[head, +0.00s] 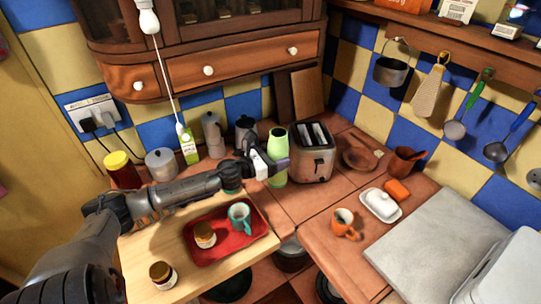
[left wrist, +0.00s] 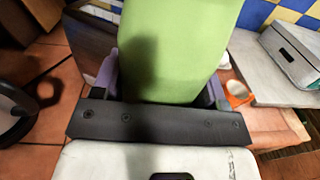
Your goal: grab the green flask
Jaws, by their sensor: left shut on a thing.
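The green flask (head: 278,143) stands upright on the tiled counter at the back, just left of the toaster. In the left wrist view the light green flask (left wrist: 170,50) fills the space between the purple-grey fingers of the gripper (left wrist: 160,92). Its base is hidden there by the gripper body. My right gripper is not in either view.
The toaster (head: 312,155) is close on the flask's right.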

